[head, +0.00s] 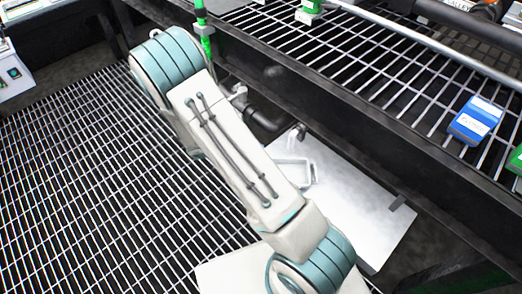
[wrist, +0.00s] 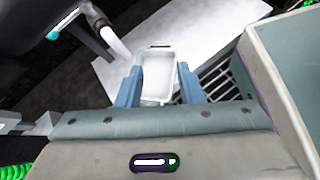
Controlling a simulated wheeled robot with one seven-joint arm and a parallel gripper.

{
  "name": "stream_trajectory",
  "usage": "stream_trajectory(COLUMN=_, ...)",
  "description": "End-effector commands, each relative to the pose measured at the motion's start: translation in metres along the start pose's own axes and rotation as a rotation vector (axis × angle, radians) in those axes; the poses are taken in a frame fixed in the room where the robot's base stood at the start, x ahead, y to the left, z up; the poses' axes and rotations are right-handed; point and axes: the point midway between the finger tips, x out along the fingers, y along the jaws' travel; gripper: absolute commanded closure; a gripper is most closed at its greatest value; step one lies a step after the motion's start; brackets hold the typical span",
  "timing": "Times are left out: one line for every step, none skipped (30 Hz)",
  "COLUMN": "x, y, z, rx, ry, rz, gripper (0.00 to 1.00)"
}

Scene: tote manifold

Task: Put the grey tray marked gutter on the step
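The grey tray (wrist: 158,76) is a pale, shallow, open-topped tray with a small dark mark on its far rim; I cannot read the mark. In the wrist view it sits between the two blue fingers of my gripper (wrist: 159,84), one along each side, and they appear shut on it. In the head view the tray (head: 306,166) shows only partly beside my arm, which hides the rest and my gripper. The step (head: 350,205) is a pale flat plate below the rack. The tray overlaps the step in both views; I cannot tell whether it touches it.
A dark-framed rack (head: 380,85) with a wire shelf overhangs the step's far side. A blue box (head: 476,120) lies on that shelf. A dark pipe with a tap (head: 265,118) is close behind the tray. Grated floor (head: 80,190) lies open at left.

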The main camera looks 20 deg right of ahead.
Motion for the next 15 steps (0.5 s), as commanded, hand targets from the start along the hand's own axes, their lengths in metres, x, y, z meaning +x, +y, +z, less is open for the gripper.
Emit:
stream_trajectory(x=-0.009, y=-0.002, z=0.015, rx=0.071, ry=0.037, rz=-0.039, gripper=0.66)
stream_trajectory(x=-0.013, y=-0.005, z=0.022, rx=0.110, ry=0.057, rz=-0.064, gripper=0.66)
stream_trajectory(x=-0.019, y=-0.008, z=0.032, rx=0.161, ry=0.083, rz=-0.096, gripper=0.66)
stream_trajectory(x=-0.024, y=-0.011, z=0.039, rx=0.199, ry=0.102, rz=-0.120, gripper=0.66)
stream_trajectory(x=-0.028, y=-0.013, z=0.046, rx=0.236, ry=0.121, rz=-0.143, gripper=0.66)
stream_trajectory(x=-0.033, y=-0.017, z=0.054, rx=0.282, ry=0.146, rz=-0.171, gripper=0.66)
stream_trajectory(x=-0.037, y=-0.020, z=0.060, rx=0.315, ry=0.163, rz=-0.192, gripper=0.66)
stream_trajectory(x=-0.041, y=-0.022, z=0.066, rx=0.348, ry=0.181, rz=-0.212, gripper=0.66)
stream_trajectory(x=-0.046, y=-0.026, z=0.073, rx=0.392, ry=0.204, rz=-0.239, gripper=0.66)
stream_trajectory(x=-0.051, y=-0.029, z=0.079, rx=0.424, ry=0.221, rz=-0.259, gripper=0.66)
stream_trajectory(x=-0.055, y=-0.032, z=0.084, rx=0.457, ry=0.240, rz=-0.278, gripper=0.66)
stream_trajectory(x=-0.061, y=-0.036, z=0.092, rx=0.502, ry=0.266, rz=-0.305, gripper=0.66)
stream_trajectory(x=-0.065, y=-0.039, z=0.098, rx=0.536, ry=0.285, rz=-0.327, gripper=0.66)
stream_trajectory(x=-0.070, y=-0.043, z=0.104, rx=0.573, ry=0.306, rz=-0.348, gripper=0.66)
stream_trajectory(x=-0.076, y=-0.048, z=0.112, rx=0.620, ry=0.334, rz=-0.376, gripper=0.66)
